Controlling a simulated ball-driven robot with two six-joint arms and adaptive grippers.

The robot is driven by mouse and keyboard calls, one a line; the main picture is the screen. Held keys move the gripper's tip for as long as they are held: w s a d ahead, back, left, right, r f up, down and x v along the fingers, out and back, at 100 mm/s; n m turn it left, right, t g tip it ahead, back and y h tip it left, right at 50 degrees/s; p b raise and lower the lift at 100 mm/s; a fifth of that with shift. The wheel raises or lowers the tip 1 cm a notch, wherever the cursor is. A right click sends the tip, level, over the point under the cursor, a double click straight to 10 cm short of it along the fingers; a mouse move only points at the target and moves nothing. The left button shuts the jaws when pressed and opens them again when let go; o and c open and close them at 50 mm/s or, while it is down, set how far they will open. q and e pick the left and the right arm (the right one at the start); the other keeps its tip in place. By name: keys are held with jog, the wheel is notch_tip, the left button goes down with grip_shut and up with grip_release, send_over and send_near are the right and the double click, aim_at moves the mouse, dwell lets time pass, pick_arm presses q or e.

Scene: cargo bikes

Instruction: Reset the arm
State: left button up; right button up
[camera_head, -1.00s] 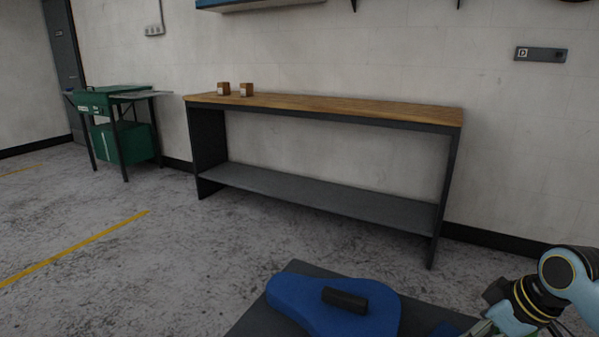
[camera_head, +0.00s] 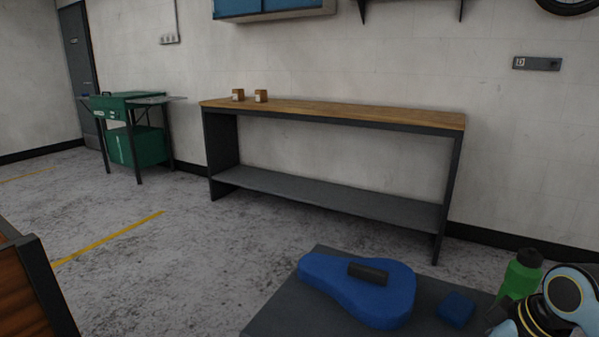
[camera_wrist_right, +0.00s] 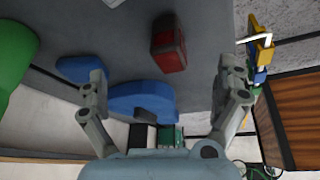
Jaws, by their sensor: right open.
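My right gripper (camera_wrist_right: 164,78) shows in the wrist view, with its two fingers spread wide and nothing between them touching both. My right arm (camera_head: 572,297) is at the lower right of the head view, beside a green bottle (camera_head: 522,277); its gripper is out of that picture. My left gripper is not in view. A blue, rounded, guitar-shaped piece (camera_head: 345,285) with a black block on it lies on a dark grey surface (camera_head: 275,315). The blue piece also shows in the wrist view (camera_wrist_right: 140,97), beyond the fingers.
A small blue block (camera_head: 456,308) lies on the grey surface. A red object (camera_wrist_right: 168,45) shows in the wrist view. A wood-topped workbench (camera_head: 340,112) stands along the wall, with a green cart (camera_head: 135,140) to its left. Open floor (camera_head: 190,250) lies between.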

jog(key=s+a+r+m+h, duration=0.1)
jog(key=s+a+r+m, duration=0.2)
jog(key=s, duration=0.8)
jog(key=s+a+r+m+h, duration=0.1)
jog(key=s+r+m+h, duration=0.3)
jog(key=s, duration=0.6)
jog(key=s+d+f+g+y, duration=0.1)
jog(key=s+f, duration=0.1)
jog(key=f, duration=1.1)
jog(key=s+d+f+g+y, duration=0.1)
jog(key=s+d+f, duration=0.1)
jog(key=f, duration=1.2)
jog(key=s+f+g, duration=0.1)
jog(key=s+f, duration=1.3)
jog(key=s, duration=0.3)
jog(key=shift+s+d+n, duration=0.25)
jog(key=shift+n, duration=0.05)
